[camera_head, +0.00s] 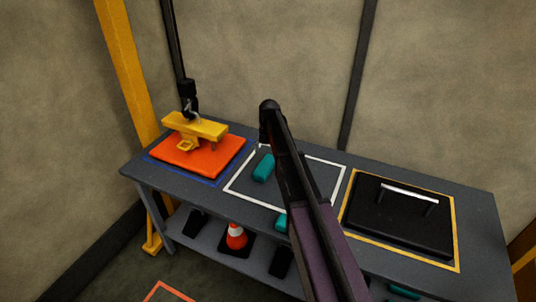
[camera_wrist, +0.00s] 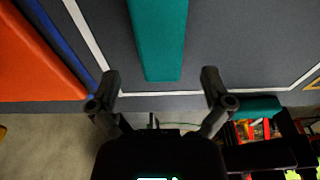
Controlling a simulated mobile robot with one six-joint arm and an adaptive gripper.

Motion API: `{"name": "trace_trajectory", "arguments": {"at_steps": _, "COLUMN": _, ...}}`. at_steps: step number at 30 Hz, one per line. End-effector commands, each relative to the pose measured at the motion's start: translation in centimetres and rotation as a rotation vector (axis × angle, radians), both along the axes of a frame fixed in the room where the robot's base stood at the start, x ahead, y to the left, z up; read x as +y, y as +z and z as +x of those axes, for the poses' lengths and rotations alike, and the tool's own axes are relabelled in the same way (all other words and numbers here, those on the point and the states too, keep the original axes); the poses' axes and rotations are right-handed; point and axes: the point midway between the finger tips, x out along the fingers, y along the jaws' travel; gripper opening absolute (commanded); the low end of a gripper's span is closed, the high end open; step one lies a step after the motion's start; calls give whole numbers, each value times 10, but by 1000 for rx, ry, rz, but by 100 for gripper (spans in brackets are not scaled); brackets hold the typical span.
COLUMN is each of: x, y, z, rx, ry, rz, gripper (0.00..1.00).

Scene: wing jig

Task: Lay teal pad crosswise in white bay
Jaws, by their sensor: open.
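The teal pad (camera_head: 264,167) is in the left part of the white-outlined bay (camera_head: 233,191) on the grey table. In the wrist view the teal pad (camera_wrist: 160,40) has its long side running away from the bay's front white line (camera_wrist: 190,93), roughly at right angles to it. Its near end stops just short of that line. My gripper (camera_wrist: 160,76) is open, with one finger on each side of the pad's near end and visible gaps to both sides. In the head view my arm covers the middle of the bay and hides most of the gripper.
Left of the bay lies an orange pad (camera_head: 200,158) in a blue outline, with a yellow piece (camera_head: 197,127) on it. To the right, a black plate (camera_head: 385,218) with a metal handle fills a yellow outline. A lower shelf holds a traffic cone (camera_head: 236,237) and other items.

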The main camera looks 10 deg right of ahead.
Motion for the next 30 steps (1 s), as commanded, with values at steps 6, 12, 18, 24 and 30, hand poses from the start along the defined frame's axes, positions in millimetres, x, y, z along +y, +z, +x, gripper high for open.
{"name": "trace_trajectory", "arguments": {"at_steps": 6, "x": -2, "y": 23, "z": 3, "rx": 0, "ry": 0, "rz": 0, "gripper": 100}}
{"name": "trace_trajectory", "arguments": {"at_steps": 12, "x": -4, "y": 40, "z": 5, "rx": 0, "ry": -1, "rz": 0, "gripper": 100}}
{"name": "trace_trajectory", "arguments": {"at_steps": 18, "x": -5, "y": 52, "z": 7, "rx": 0, "ry": -1, "rz": 0, "gripper": 100}}
{"name": "trace_trajectory", "arguments": {"at_steps": 24, "x": -6, "y": 57, "z": 7, "rx": 0, "ry": -1, "rz": 0, "gripper": 100}}
{"name": "trace_trajectory", "arguments": {"at_steps": 30, "x": -6, "y": 57, "z": 7, "rx": 0, "ry": -1, "rz": 0, "gripper": 100}}
